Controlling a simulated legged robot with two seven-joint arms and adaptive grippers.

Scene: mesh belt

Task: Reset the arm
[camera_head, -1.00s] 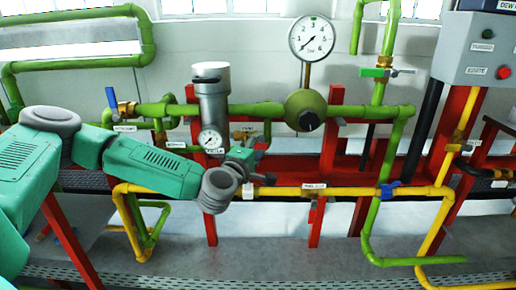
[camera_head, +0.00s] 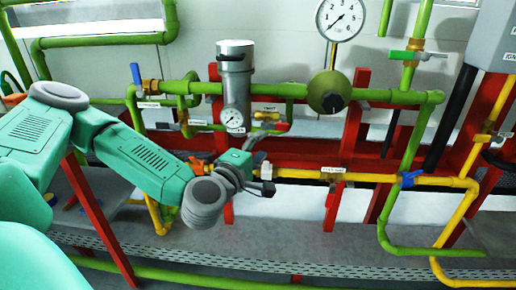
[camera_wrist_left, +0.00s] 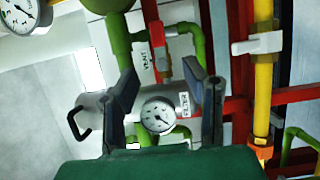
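My left arm reaches in from the left in the head view. Its gripper (camera_head: 262,176) is in front of the pipework, below the silver filter cylinder (camera_head: 236,75) and its small gauge (camera_head: 233,119). In the left wrist view the two dark fingers of the gripper (camera_wrist_left: 172,88) stand well apart with nothing held between them. The filter gauge (camera_wrist_left: 158,115) shows behind and between them; I cannot tell the distance. My right gripper is not in view.
Green pipes (camera_head: 380,96), red frame posts (camera_head: 352,125) and a yellow pipe (camera_head: 440,181) lie close behind the arm. A large gauge (camera_head: 340,20) stands above a green round body. A grey control box (camera_head: 494,45) is at upper right. The grey floor below is mostly open.

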